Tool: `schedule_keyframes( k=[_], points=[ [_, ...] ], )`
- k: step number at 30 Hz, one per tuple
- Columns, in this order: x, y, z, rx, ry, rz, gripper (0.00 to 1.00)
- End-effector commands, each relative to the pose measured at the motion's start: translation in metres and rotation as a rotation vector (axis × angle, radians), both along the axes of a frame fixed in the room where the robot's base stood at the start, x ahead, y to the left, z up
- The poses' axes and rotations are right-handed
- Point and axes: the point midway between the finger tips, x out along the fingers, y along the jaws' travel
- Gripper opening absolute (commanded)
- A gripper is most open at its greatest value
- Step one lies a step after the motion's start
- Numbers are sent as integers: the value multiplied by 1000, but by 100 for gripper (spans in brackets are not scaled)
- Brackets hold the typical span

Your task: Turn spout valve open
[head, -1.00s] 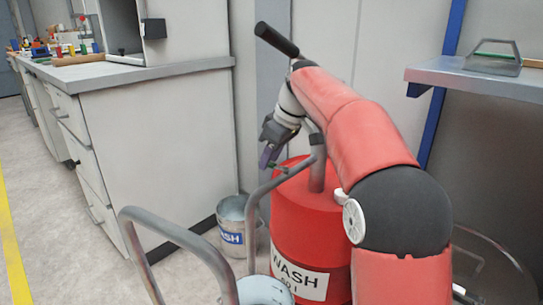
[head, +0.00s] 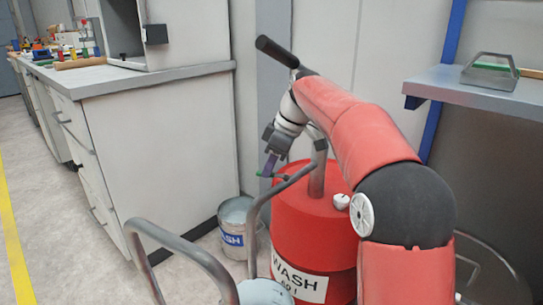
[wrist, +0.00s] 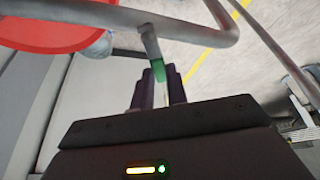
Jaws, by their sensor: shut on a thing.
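The spout valve has a green-ended lever (head: 264,175) on the grey spout pipe (head: 252,222) in front of the red drum. In the wrist view the lever (wrist: 158,70) hangs from the pipe (wrist: 180,28), its green end reaching between my dark purple fingers. My gripper (head: 270,164) points down at the valve, shut on the green lever. The fingers partly hide its grip end, and the valve's inside cannot be seen.
The red WASH drum (head: 298,222) stands behind the pipe. A bucket (head: 263,291) sits at the bottom, and a WASH pail (head: 233,229) stands beside the cabinet (head: 175,150). A grey bent rail (head: 185,247) is at front left. A shelf (head: 480,95) is at right.

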Motion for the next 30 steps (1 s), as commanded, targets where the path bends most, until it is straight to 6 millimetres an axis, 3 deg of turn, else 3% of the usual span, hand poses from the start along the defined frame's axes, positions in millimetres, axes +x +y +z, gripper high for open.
schedule_keyframes(
  k=[6,14,15,19,30],
  points=[
    [-5,0,1,-1,0,126,0],
    [-5,1,0,-1,-2,129,0],
    [-5,1,0,-1,-2,129,19],
    [-5,1,0,0,-2,128,36],
    [-4,1,-1,-2,-3,104,37]
  ],
)
